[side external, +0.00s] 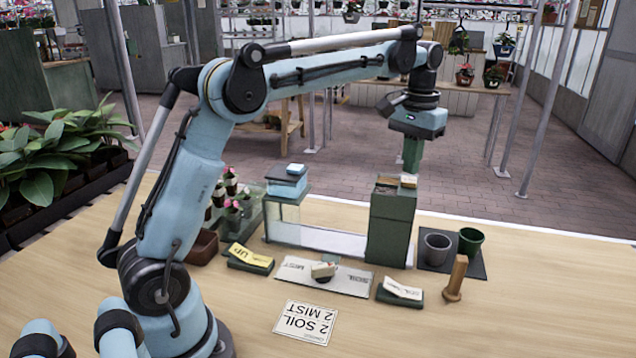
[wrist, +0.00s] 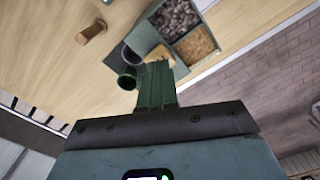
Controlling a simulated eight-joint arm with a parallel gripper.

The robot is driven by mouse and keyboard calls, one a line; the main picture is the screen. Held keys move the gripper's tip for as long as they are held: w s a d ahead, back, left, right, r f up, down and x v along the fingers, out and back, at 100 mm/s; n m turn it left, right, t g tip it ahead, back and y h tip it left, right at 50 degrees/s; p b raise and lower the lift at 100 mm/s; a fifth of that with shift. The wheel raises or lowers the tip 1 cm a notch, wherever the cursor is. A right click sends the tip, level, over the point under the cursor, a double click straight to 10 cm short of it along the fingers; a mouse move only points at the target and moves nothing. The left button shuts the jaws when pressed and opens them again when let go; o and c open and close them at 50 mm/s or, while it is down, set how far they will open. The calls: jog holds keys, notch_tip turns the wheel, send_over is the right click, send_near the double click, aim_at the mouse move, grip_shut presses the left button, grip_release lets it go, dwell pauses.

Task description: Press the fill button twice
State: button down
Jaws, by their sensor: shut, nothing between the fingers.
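My gripper (side external: 411,170) is shut, with its green fingers pointing down above a tall green box (side external: 391,225). A small cream block (side external: 408,181) sits on top of that box, just below the fingertips; I cannot tell whether they touch. In the wrist view the fingertips (wrist: 157,66) hide part of the box top, beside open compartments of dark grey (wrist: 175,18) and tan (wrist: 196,45) material. No part is legibly marked as the fill button. A green block with a white card (side external: 402,288), its writing unreadable, stands in front of the box.
A dark mat (side external: 470,268) holds a grey pot (side external: 435,249) and a green pot (side external: 470,242). A wooden peg (side external: 456,278) stands nearby. A MIST/SOIL plate with a knob (side external: 323,270), a yellow-labelled block (side external: 250,258) and a "2 SOIL 2 MIST" card (side external: 306,322) lie in front.

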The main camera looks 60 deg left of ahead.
jog(key=shift+f, duration=0.25)
jog(key=shift+f, duration=0.8)
jog(key=shift+r, duration=1.1)
jog(key=shift+f, duration=1.1)
jog(key=shift+r, duration=0.1)
dwell(0.3)
jog(key=shift+r, duration=1)
